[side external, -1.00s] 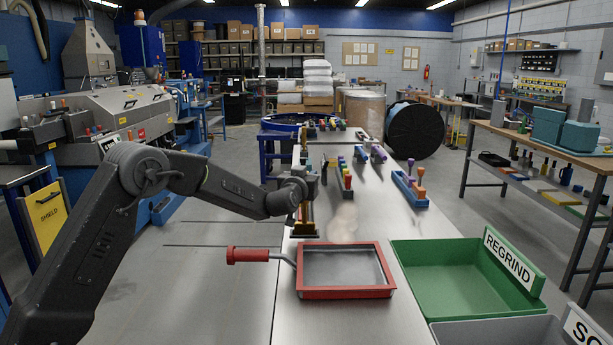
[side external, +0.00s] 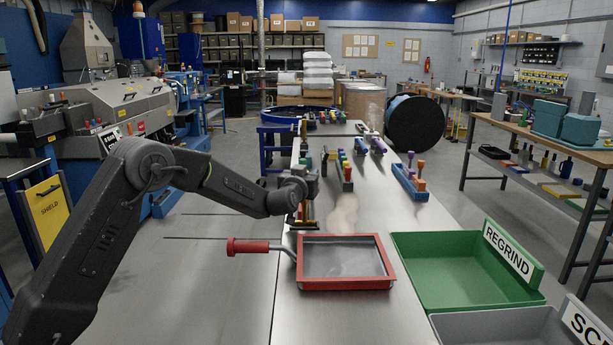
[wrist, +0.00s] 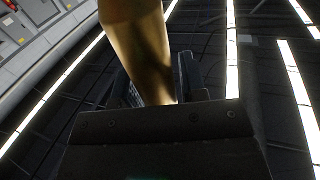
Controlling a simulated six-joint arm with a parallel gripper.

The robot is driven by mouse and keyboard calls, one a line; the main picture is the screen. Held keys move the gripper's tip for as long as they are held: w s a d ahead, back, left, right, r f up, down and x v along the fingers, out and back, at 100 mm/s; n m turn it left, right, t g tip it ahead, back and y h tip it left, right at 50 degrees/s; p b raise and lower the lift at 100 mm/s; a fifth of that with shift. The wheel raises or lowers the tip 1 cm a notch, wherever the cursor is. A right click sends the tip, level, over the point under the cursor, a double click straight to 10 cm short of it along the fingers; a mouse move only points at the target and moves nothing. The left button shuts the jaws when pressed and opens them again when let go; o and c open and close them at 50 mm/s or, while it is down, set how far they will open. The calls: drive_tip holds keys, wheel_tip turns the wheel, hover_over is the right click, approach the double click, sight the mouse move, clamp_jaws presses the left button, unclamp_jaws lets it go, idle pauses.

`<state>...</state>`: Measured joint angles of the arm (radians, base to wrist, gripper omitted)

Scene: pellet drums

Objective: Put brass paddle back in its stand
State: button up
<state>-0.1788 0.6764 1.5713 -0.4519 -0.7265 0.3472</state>
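The brass paddle (wrist: 140,45) fills the upper middle of the wrist view as a smooth brass-coloured shaft running down between my gripper's dark jaws. My gripper (side external: 304,212) appears shut on it. I cannot tell which holder is the paddle's stand. Small red (side external: 347,186) and blue (side external: 409,183) holders with coloured handles stand on the table to the right.
A red-rimmed tray (side external: 345,285) with a red handle (side external: 248,246) sits in front of my gripper. A green REGRIND bin (side external: 465,255) and a grey bin (side external: 490,325) are at right. A pale tan patch (side external: 344,212) lies behind the tray.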

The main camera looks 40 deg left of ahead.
drive_tip(key=o, duration=0.3)
drive_tip(key=shift+f, duration=0.1)
drive_tip(key=v, duration=1.2)
